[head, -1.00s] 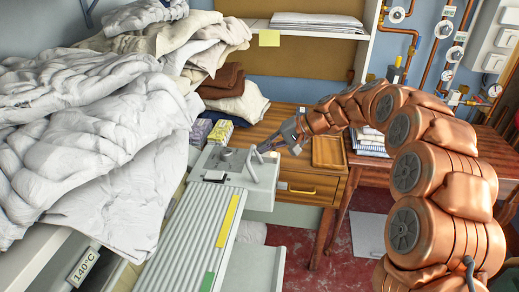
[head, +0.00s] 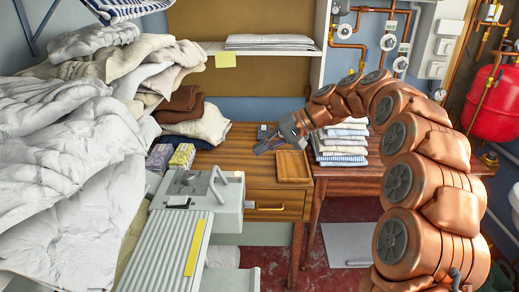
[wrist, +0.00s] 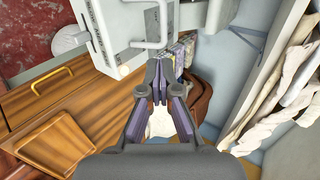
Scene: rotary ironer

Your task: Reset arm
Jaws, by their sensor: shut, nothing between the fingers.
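My gripper (head: 263,147) is shut and empty at the end of my copper-coloured arm, which arches in from the right. In the head view it shows above the wooden cabinet, left of the small wooden tray (head: 291,165). In the wrist view its purple-padded fingers (wrist: 161,84) come together at the tips with nothing between them. The rotary ironer (head: 176,243) has a ribbed board with a yellow strip and a grey end housing with a curved handle (head: 217,186). The gripper appears apart from this handle, which shows beyond the fingertips in the wrist view (wrist: 150,42).
White bedding (head: 65,170) is heaped at the left. Folded striped cloths (head: 342,145) are stacked on the table right of the tray. The cabinet (head: 255,180) has a yellow drawer handle. Pipes and a red tank (head: 497,105) are at the right. Some red floor is clear.

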